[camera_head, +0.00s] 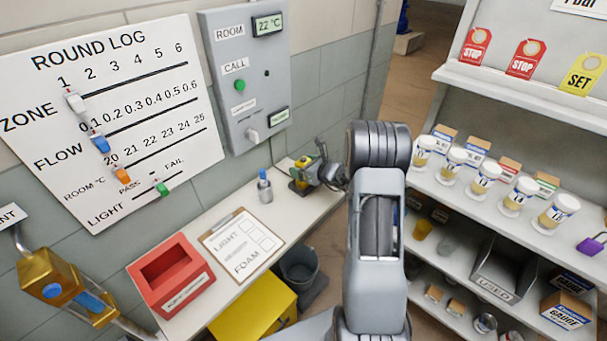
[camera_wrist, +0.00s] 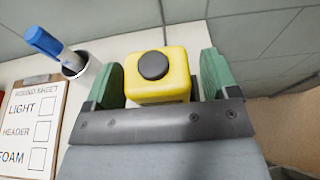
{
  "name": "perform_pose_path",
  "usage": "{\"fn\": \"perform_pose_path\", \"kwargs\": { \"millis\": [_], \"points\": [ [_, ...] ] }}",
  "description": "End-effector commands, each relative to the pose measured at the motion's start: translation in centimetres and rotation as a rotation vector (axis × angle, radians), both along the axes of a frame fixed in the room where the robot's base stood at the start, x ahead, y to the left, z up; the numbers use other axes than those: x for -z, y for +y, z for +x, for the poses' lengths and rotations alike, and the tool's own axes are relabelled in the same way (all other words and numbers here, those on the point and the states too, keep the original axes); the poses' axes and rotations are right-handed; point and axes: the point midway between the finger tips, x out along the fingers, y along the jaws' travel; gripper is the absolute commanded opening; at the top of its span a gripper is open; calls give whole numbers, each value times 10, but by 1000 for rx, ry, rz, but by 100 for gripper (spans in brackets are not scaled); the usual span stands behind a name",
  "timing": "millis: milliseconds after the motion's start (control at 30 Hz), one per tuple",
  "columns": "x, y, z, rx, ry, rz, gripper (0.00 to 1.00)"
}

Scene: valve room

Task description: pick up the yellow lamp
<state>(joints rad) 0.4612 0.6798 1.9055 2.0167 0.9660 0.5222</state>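The yellow lamp (camera_head: 301,163) stands upright at the far end of the white bench. In the wrist view the lamp (camera_wrist: 177,88) is a yellow block with a round black knob on the side facing the camera. My gripper (camera_head: 316,174) is at the lamp, and its two green fingers (camera_wrist: 163,82) stand on either side of it. The fingers are spread wide. The left one is very close to the lamp, and a narrow gap shows on the right. The lamp's lower part is hidden behind the gripper body.
A pen cup (camera_head: 265,188) with a blue marker stands left of the lamp, near a clipboard (camera_head: 240,243). A red bin (camera_head: 171,276) sits nearer on the bench (camera_head: 218,294). The tiled wall is close behind. A shelf (camera_head: 482,202) with several jars stands right.

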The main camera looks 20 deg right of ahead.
Motion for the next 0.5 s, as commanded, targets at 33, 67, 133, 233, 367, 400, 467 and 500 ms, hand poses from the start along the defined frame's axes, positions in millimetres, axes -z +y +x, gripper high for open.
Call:
{"fn": "perform_pose_path", "kwargs": {
  "millis": [33, 67, 133, 233, 367, 400, 467, 500],
  "points": [
    [0, 0, 0, 0, 0, 0, 75],
    [0, 0, 0, 0, 0, 0, 72],
    [0, 0, 0, 0, 0, 0, 66],
    [0, 0, 0, 0, 0, 0, 56],
    [0, 0, 0, 0, 0, 0, 44],
    [0, 0, 0, 0, 0, 0, 40],
    [0, 0, 0, 0, 0, 0, 34],
    [0, 0, 0, 0, 0, 0, 30]
  ]
}}
